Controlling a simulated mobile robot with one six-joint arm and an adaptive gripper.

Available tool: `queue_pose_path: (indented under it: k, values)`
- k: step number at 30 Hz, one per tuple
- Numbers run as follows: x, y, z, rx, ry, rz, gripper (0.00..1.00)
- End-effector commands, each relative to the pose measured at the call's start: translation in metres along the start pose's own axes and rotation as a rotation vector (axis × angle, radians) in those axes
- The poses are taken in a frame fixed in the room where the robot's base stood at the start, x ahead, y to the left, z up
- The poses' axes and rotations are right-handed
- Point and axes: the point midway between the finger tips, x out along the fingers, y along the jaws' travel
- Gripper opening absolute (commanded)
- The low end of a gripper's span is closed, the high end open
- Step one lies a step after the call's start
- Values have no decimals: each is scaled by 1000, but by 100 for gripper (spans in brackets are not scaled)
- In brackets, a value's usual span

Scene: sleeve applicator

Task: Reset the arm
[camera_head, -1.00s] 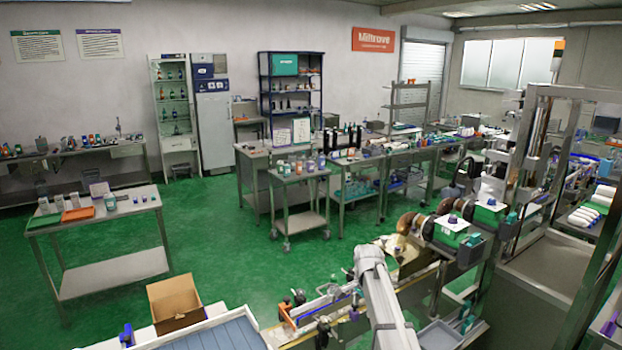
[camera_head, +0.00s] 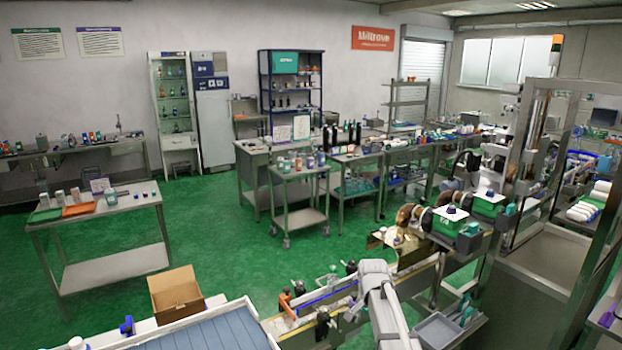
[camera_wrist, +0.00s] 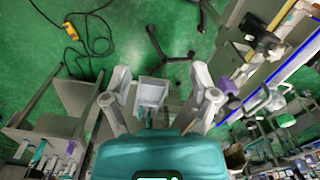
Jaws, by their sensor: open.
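In the head view my arm (camera_head: 388,305) rises at the bottom, right of centre, in front of the machine bench; my gripper is not visible there. In the wrist view my gripper (camera_wrist: 160,77) is open, with its two grey fingers spread apart. A pale grey tray-like piece (camera_wrist: 152,92) shows between the fingers; I cannot tell how far below it is. No object is seen held.
A bench with a blue strip (camera_head: 325,297) lies left of my arm, and a grey bin (camera_head: 437,331) right of it. A cardboard box (camera_head: 177,293) stands by a tray (camera_head: 205,328). A metal frame (camera_head: 535,160) stands right. The wrist view shows green floor and a yellow item (camera_wrist: 70,28).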

Motion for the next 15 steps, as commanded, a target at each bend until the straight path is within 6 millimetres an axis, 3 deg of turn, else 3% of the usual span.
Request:
queue_pose_path:
  k: [9,15]
  values:
    - [45,71,74,-368,0,1,76]
    - [66,108,113,-602,0,1,76]
